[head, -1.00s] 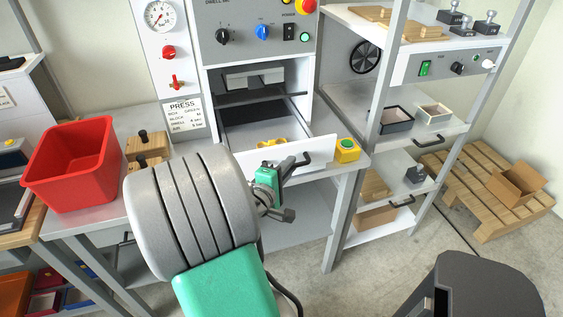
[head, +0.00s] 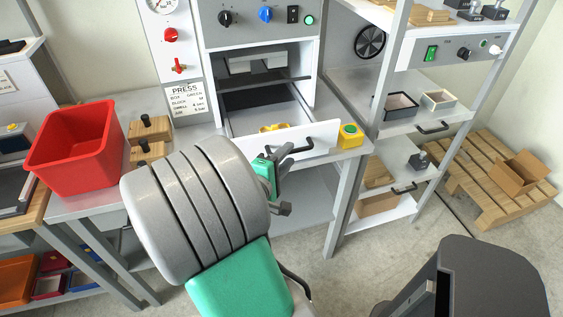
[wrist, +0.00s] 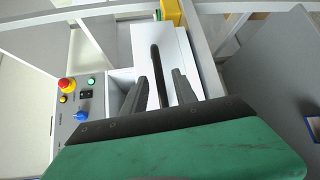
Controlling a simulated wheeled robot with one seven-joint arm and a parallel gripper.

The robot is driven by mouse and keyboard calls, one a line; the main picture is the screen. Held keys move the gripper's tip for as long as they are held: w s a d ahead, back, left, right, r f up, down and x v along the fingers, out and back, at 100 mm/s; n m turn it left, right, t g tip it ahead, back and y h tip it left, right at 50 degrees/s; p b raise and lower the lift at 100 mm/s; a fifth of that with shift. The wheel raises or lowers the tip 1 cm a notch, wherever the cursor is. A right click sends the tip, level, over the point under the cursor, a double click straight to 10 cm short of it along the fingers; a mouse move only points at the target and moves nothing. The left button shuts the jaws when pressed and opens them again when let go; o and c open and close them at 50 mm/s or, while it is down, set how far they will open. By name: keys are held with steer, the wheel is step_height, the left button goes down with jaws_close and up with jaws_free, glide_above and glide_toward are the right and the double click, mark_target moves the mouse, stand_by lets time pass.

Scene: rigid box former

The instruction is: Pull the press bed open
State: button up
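The press bed is a drawer with a white front panel (head: 322,136), standing partly out of the press opening. A yellow piece (head: 272,128) shows inside it, partly hidden by the front. A dark bar handle (wrist: 157,72) is on the front panel; it also shows in the head view (head: 303,144). My gripper (wrist: 160,85) is at the handle, with one finger on each side of the bar. Gaps show between the fingers and the bar, so it looks open around it.
A red bin (head: 75,150) and wooden blocks (head: 150,128) stand on the bench at left. A yellow button box (head: 350,135) sits close to the drawer's right end. A shelf rack (head: 400,150) stands to the right.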

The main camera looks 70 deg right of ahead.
steer(key=a, duration=0.4)
steer(key=shift+w+a+r, duration=0.25)
steer(key=shift+a+r, duration=0.1)
steer(key=shift+a, duration=0.05)
